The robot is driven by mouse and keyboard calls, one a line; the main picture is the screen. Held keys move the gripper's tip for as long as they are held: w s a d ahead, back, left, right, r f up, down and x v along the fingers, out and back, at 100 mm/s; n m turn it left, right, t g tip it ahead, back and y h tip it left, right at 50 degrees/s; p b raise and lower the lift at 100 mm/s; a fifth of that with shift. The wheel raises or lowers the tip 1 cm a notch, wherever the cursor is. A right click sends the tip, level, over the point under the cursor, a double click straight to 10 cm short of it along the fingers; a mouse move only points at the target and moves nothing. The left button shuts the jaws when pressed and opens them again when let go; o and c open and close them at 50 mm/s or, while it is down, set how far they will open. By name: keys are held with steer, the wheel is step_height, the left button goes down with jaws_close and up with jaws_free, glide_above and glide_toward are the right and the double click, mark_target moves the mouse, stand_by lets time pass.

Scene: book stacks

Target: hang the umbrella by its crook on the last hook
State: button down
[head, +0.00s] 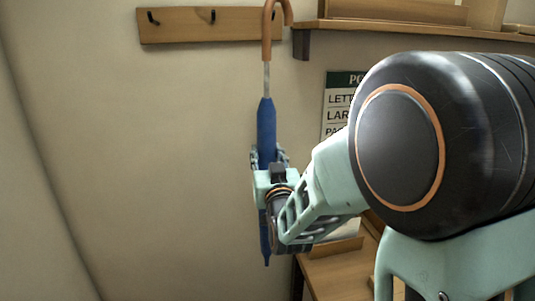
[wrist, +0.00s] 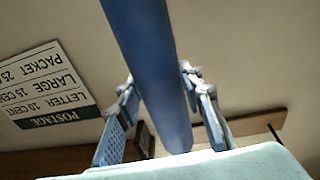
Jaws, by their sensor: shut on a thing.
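The umbrella (head: 266,122) is blue with a brown crook handle (head: 267,35) at the top, and it hangs nearly upright with its tip down. My gripper (head: 268,157) is shut on the blue body around mid-length. The wrist view shows the umbrella (wrist: 150,60) running between the two fingers. A wooden hook rail (head: 180,27) is on the wall, with dark hooks at left (head: 152,17) and middle (head: 212,16). I cannot tell whether the crook touches the rail.
A wooden shelf (head: 420,33) with a dark bracket (head: 301,45) is close to the right of the crook. A postage sign (head: 338,100) is on the wall behind my arm. A wooden counter (head: 340,275) is below right. The wall left of the umbrella is clear.

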steer(key=w+a+f, duration=0.1)
steer(key=w+f, duration=0.1)
steer(key=w, duration=0.5)
steer(key=shift+w+a, duration=0.15)
steer(key=shift+a, duration=0.1)
stand_by(0.6)
steer(key=shift+f+b, duration=0.1)
steer(key=shift+b, duration=0.2)
stand_by(0.6)
steer(key=c, duration=1.4)
jaws_free()
steer(key=shift+o, duration=0.8)
steer(key=shift+f, duration=0.15)
